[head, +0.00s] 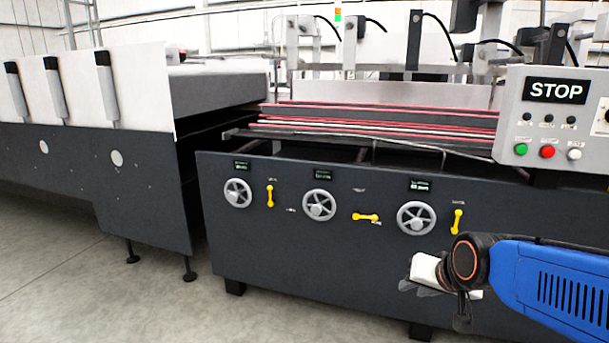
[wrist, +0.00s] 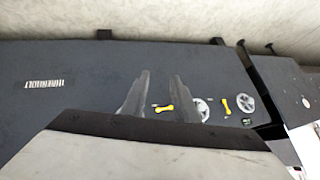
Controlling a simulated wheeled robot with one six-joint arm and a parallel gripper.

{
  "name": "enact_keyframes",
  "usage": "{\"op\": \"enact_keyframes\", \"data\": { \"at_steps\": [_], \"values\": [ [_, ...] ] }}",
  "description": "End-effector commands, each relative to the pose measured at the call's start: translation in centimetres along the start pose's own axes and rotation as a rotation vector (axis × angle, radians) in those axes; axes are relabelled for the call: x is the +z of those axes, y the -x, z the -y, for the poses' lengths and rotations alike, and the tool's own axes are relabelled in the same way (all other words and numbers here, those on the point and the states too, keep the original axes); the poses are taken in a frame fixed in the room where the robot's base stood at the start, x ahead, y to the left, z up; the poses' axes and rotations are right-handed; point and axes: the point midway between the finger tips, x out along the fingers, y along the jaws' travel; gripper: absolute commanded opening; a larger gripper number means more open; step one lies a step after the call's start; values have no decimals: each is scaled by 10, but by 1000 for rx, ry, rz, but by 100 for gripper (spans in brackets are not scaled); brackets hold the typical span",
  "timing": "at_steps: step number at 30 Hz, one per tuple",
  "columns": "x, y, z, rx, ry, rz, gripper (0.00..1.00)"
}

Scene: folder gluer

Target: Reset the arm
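My gripper (head: 408,287) is at the lower right in the head view, in front of the dark machine panel and below the right handwheel (head: 416,218). In the wrist view my gripper (wrist: 161,80) shows two grey fingers standing apart with nothing held between them. A yellow lever (wrist: 164,107) shows behind the gap between the fingers, on the panel. In the head view the middle yellow lever (head: 366,217) lies level, while the left lever (head: 270,196) and right lever (head: 457,222) stand near upright. My blue arm comes in from the right.
The dark machine panel (head: 290,255) stands close in front of me. A control box with a STOP display (head: 556,91) and buttons is above my arm. A white and dark machine section (head: 110,170) stands at left. Bare floor (head: 60,270) is at lower left.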

Motion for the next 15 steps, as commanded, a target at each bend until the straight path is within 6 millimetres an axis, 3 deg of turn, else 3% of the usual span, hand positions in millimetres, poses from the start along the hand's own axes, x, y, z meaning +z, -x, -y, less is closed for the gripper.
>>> {"op": "enact_keyframes", "data": {
  "at_steps": [9, 15],
  "values": [
    [79, 72, -48, 97, 225, 170, 27],
    [110, 96, -66, 130, 299, 240, 27]
  ]
}}
